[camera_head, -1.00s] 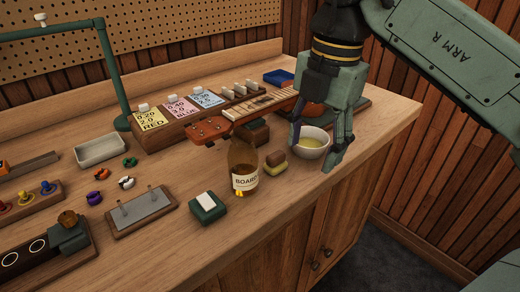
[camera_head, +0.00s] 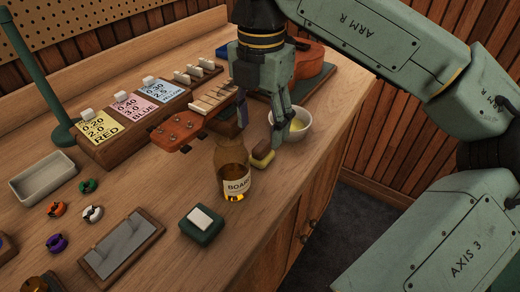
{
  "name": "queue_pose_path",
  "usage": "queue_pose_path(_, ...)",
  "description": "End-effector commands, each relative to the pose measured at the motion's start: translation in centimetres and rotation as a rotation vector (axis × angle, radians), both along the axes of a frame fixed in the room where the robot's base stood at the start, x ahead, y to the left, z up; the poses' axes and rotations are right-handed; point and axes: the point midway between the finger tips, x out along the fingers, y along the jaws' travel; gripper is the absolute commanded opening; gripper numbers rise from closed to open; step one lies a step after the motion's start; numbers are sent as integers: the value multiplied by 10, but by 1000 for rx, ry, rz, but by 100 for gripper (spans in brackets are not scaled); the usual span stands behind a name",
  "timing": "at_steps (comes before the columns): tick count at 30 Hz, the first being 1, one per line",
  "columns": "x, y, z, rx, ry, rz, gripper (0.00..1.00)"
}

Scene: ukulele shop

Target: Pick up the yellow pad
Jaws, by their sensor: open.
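A small block with a brown top and a yellow pad (camera_head: 263,159) underneath lies on the workbench, between the bottle and the white bowl. My gripper (camera_head: 261,124) is open and empty, pointing down. Its fingers appear just beyond and above the block in the picture, apart from it. The right finger overlaps the left rim of the white bowl (camera_head: 303,131), which holds something yellow. The exact height of the fingertips over the bench is hard to tell.
An amber bottle (camera_head: 234,180) stands close left of the block. A ukulele (camera_head: 182,129) lies behind my gripper. A green box with a white top (camera_head: 202,223) sits nearer the front edge. Yellow, pink and blue cards stand in a wooden rack (camera_head: 135,131).

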Motion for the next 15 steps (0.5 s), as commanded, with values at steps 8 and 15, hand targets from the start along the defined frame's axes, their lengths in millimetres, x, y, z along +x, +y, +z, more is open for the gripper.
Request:
queue_pose_path(8, -3, -1, -23, 3, 3, 4, 55)
queue_pose_path(15, -4, -3, -55, 3, 1, 3, 55)
